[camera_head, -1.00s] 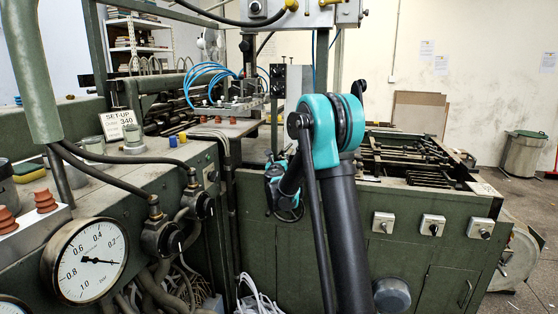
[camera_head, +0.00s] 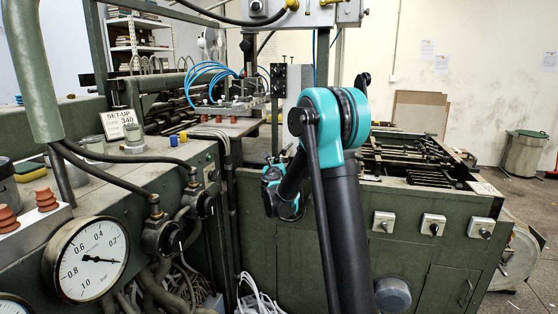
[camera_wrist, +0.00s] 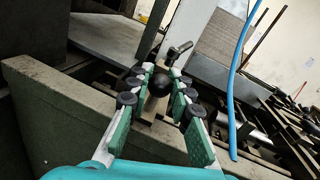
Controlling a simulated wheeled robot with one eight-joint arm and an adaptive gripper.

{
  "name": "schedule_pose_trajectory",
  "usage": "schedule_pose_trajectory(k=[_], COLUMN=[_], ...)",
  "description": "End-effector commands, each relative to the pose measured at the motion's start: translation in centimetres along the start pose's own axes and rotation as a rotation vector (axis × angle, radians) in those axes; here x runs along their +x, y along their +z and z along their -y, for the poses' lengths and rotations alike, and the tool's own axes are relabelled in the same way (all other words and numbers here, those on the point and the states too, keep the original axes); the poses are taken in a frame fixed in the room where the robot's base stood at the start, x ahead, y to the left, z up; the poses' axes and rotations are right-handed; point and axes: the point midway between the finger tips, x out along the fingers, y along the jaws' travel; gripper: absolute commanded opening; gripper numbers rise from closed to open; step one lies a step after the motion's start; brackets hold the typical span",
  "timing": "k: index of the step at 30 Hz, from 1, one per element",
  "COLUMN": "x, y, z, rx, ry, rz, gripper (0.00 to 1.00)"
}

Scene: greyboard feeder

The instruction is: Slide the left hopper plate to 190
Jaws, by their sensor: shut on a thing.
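In the wrist view the two green-padded fingers of my gripper (camera_wrist: 162,76) stand on either side of a black round knob (camera_wrist: 159,84) on a pale stem, and they are shut on it. A grey upright plate (camera_wrist: 196,38) stands just behind the knob. I cannot tell for sure that it is the left hopper plate, or how it joins the knob. In the head view my wrist (camera_head: 283,192) hangs at the left end of the green machine, and my arm hides much of that area. No scale or 190 mark is readable.
A green machine wall (camera_wrist: 60,115) runs close on the left in the wrist view. A blue hose (camera_wrist: 236,80) hangs on the right. Metal bars and rails (camera_wrist: 290,125) lie at the right. In the head view a console with a gauge (camera_head: 85,259) stands at the left.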

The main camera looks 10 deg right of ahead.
Motion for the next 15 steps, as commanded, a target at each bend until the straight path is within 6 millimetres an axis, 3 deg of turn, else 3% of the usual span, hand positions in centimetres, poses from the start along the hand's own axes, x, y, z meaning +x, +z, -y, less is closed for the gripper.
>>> schedule_pose_trajectory(k=[6, 7, 12, 15], x=[0.11, 0.11, 0.12, 0.12], y=[0.04, 0.04, 0.04, 0.04], z=[0.04, 0.04, 0.04, 0.04], rx=[-0.001, -0.001, -0.001, -0.001], ry=[-0.001, -0.001, -0.001, -0.001], rz=[0.0, 0.0, 0.0, 0.0], gripper=[0.0, 0.21, 0.42, 0.42])
